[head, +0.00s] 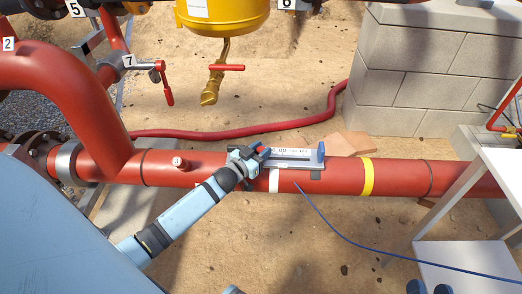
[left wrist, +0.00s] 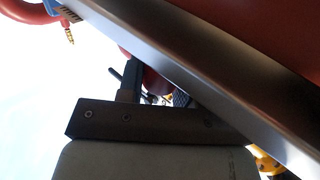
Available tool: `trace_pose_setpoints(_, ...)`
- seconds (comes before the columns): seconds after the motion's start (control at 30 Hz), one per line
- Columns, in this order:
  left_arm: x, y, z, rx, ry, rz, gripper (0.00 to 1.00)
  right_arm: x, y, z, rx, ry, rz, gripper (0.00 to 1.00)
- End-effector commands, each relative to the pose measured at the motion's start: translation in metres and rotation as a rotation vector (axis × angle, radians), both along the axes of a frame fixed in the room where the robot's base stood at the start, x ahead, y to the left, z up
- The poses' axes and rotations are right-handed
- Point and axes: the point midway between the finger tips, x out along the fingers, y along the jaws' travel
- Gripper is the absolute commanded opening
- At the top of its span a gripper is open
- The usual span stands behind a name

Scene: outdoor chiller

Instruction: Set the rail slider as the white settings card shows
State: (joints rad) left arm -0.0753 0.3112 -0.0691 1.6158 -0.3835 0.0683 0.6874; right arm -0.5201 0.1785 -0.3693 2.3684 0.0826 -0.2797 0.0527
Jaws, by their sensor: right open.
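A pale metal rail with a printed scale (head: 292,154) lies along the top of the red horizontal pipe, with a blue block (head: 321,151) at its right end. My left gripper (head: 262,153) is at the rail's left end. A small red part shows among its blue fingers; I cannot tell whether they grip the slider. In the left wrist view a grey metal bar (left wrist: 190,75) crosses close to the camera and hides most of the scene. My right gripper (head: 429,288) is open at the bottom edge, with two blue fingertips apart and empty. I cannot make out a settings card for certain.
The red pipe (head: 395,177) carries a yellow band and a white band. A blue cable (head: 350,241) runs from near the rail to the lower right. A white table (head: 506,170) stands at right, a grey block wall (head: 420,70) behind. A red-handled valve (head: 160,75) is upper left.

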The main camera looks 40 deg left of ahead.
Motion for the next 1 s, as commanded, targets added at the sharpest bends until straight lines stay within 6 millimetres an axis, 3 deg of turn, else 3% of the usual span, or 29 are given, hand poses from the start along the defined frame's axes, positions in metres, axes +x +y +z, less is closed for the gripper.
trace_pose_setpoints(0.03, 0.0, 0.0, 0.0, 0.0, 0.0, 0.0, 0.16, 0.0, 0.0, 0.0, -0.001, 0.0, 0.0, 0.45)
trace_pose_setpoints(0.1, 0.0, 0.0, 0.0, 0.0, 0.0, 0.0, 0.0, 0.0, -0.001, 0.0, -0.003, 0.0, 0.0, 0.45)
trace_pose_setpoints(0.37, 0.002, -0.005, 0.001, -0.002, -0.001, 0.0, 0.0, 0.001, -0.002, 0.001, -0.009, 0.003, 0.0, 0.45)
trace_pose_setpoints(0.47, 0.012, -0.02, 0.003, -0.005, -0.002, 0.0, 0.0, 0.002, -0.003, 0.001, -0.025, 0.019, -0.003, 0.45)
trace_pose_setpoints(0.7, 0.034, -0.056, 0.001, -0.003, -0.002, 0.001, 0.0, 0.0, -0.012, -0.025, -0.072, 0.114, -0.028, 0.45)
trace_pose_setpoints(0.83, 0.037, -0.06, 0.0, 0.0, 0.0, 0.0, 0.0, -0.005, -0.012, -0.035, -0.077, 0.14, -0.028, 0.45)
trace_pose_setpoints(1.0, 0.036, -0.06, 0.0, 0.0, 0.0, 0.0, 0.0, -0.004, -0.012, -0.032, -0.076, 0.132, -0.028, 0.45)
